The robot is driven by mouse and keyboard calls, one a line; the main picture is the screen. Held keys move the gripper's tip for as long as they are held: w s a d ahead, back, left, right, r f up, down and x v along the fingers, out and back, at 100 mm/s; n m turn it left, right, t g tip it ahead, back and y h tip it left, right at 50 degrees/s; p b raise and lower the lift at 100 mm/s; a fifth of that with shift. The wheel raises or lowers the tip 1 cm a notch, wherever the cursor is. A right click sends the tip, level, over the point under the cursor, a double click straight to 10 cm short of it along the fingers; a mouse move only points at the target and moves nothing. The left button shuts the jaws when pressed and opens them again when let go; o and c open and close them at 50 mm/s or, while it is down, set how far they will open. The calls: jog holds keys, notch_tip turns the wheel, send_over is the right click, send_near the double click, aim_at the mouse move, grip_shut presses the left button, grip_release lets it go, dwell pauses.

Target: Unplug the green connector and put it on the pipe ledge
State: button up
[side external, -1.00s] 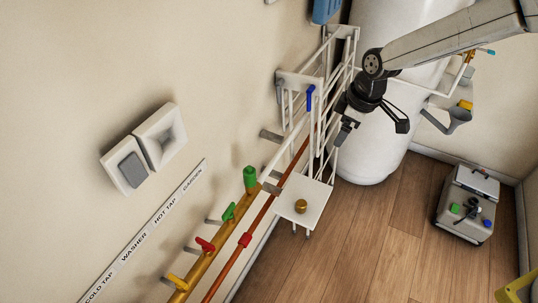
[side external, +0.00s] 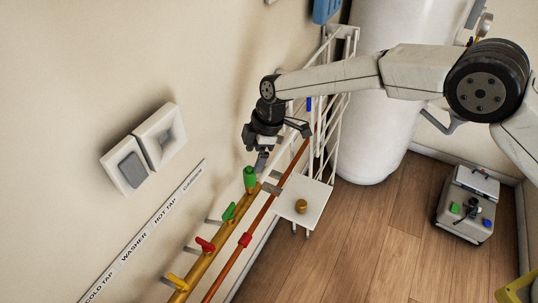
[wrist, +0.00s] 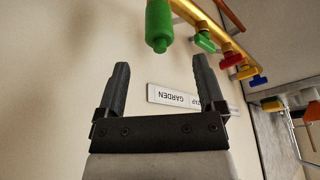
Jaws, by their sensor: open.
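The green connector (side external: 250,180) is a short cylinder on the upper end of the yellow pipe (side external: 240,203); it also shows at the top of the wrist view (wrist: 158,25). My gripper (side external: 262,158) hangs just above the connector in the side view. In the wrist view its two fingers (wrist: 160,66) are spread with nothing between them, and the connector lies beyond their tips, apart from them. A flat white ledge (side external: 313,201) sits to the right of the pipes, with a brass knob-like piece (side external: 301,206) on it.
Green (side external: 228,212), red (side external: 205,244) and yellow (side external: 177,282) valve handles line the yellow pipe. A copper pipe (side external: 262,215) runs alongside. A white rack (side external: 335,110) stands behind the ledge, before a white tank (side external: 390,130). A switch plate (side external: 160,135) is on the wall.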

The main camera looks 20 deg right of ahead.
aim_at(250, 170)
jog(key=shift+f, duration=0.1)
jog(key=shift+x, duration=3.8)
grip_shut()
